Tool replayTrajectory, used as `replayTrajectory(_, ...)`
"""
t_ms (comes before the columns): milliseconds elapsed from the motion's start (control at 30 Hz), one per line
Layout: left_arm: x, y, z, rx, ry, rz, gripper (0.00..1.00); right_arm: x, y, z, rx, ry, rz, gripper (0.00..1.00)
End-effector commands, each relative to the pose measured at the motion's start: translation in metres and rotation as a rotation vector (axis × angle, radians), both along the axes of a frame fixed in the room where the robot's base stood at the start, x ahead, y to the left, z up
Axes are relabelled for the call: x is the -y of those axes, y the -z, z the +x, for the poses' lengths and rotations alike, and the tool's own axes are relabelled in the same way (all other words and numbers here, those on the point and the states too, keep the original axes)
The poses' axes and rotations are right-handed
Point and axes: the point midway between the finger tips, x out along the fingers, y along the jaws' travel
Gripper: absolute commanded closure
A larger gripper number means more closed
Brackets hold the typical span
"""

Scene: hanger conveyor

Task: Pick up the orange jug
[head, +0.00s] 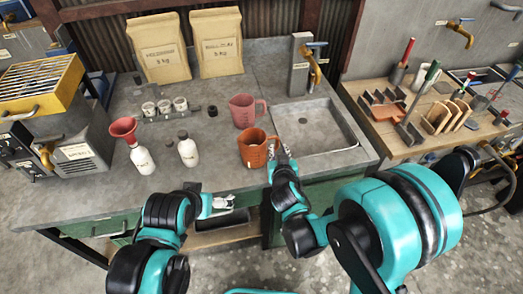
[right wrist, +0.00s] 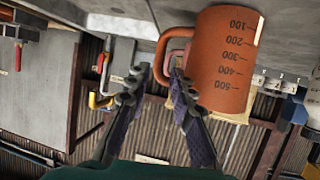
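The orange jug (head: 253,152) stands upright on the grey counter, left of the sink. Its handle points right, towards my right gripper (head: 281,157). In the right wrist view the orange jug (right wrist: 222,65) appears upside down with dark measuring marks. There my right gripper (right wrist: 160,85) has its two fingers apart, with nothing held between them. The jug's handle is just beyond the fingertips, close to one finger; I cannot tell if they touch. My left gripper (head: 222,203) is low at the counter's front edge, away from the jug; its fingers are too small to judge.
A pink jug (head: 243,110) stands just behind the orange one. Two white bottles (head: 188,152) (head: 142,158) and a red funnel (head: 124,128) are to the left. The sink (head: 318,128) is right of the jug. Two paper bags (head: 158,52) (head: 217,45) stand at the back.

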Motion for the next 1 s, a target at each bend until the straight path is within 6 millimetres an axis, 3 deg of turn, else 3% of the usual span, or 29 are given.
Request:
replayTrajectory(533, 0.000, 0.025, 0.000, 0.000, 0.000, 0.000, 0.00, -0.005, 0.032, 0.060, -0.001, 0.002, -0.001, 0.77)
replayTrajectory(800, 0.000, 0.025, 0.000, 0.000, 0.000, 0.000, 0.00, -0.006, 0.032, 0.066, -0.001, 0.001, -0.002, 0.77)
replayTrajectory(900, 0.000, 0.025, 0.000, 0.000, 0.000, 0.000, 0.00, -0.006, 0.032, 0.066, -0.001, 0.001, -0.002, 1.00)
replayTrajectory(1000, 0.000, 0.025, 0.000, 0.000, 0.000, 0.000, 0.00, -0.006, 0.032, 0.066, -0.002, 0.001, -0.002, 1.00)
